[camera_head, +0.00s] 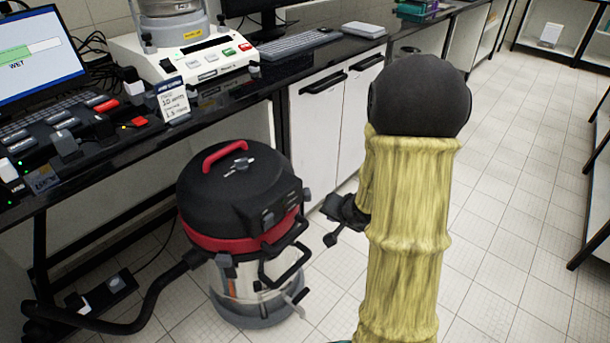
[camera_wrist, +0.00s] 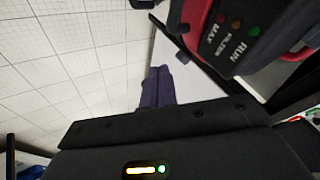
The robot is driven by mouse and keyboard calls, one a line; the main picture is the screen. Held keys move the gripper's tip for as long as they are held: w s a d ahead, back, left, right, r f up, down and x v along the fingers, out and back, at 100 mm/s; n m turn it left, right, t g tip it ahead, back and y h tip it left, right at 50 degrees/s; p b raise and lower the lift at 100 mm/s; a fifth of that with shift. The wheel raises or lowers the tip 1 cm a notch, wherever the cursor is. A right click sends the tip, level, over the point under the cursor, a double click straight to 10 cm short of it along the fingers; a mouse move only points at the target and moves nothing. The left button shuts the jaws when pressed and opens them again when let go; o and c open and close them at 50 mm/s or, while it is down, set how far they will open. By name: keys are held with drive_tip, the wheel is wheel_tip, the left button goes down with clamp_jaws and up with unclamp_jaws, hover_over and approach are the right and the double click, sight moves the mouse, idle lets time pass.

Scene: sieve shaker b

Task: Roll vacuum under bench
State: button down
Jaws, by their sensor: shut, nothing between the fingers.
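The vacuum (camera_head: 240,185) stands upright on the tiled floor in front of the bench (camera_head: 150,150). It has a black lid with a red top handle, a red band, a clear drum and a black bar handle (camera_head: 290,255) on its right side. Its black hose runs left along the floor. My gripper (camera_head: 333,236) is just right of the vacuum, apart from it, shut and empty. My forearm partly hides it. In the wrist view the shut fingers (camera_wrist: 157,85) point toward the floor and white cabinet, with the vacuum's control panel (camera_wrist: 235,35) close at upper right.
The space under the bench left of the white cabinet (camera_head: 325,125) looks open, with a power strip (camera_head: 105,290) and cable on its floor. Bench legs frame it. A sieve shaker (camera_head: 185,50), monitor (camera_head: 38,55) and keyboards stand on top. The aisle floor at right (camera_head: 520,180) is clear.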

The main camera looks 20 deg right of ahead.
wheel_tip(320, 180, up, 7)
drive_tip(key=m+y+p, duration=0.3)
drive_tip(key=m+p, duration=0.1)
drive_tip(key=p, duration=0.5)
drive_tip(key=shift+s+d+r+t+y, duration=0.15)
drive_tip(key=shift+d+t+y, duration=0.15)
drive_tip(key=shift+d+y, duration=0.15)
drive_tip(key=b+x, duration=0.1)
drive_tip(key=x, duration=0.3)
drive_tip(key=w+r+b+x, duration=0.1)
drive_tip(key=x, duration=0.3)
drive_tip(key=b+x, duration=0.2)
drive_tip(key=x, duration=0.2)
drive_tip(key=shift+w+a, duration=0.4)
drive_tip(key=shift+w+a+r, duration=0.1)
drive_tip(key=shift+w+a, duration=0.05)
drive_tip(key=shift+w, duration=0.15)
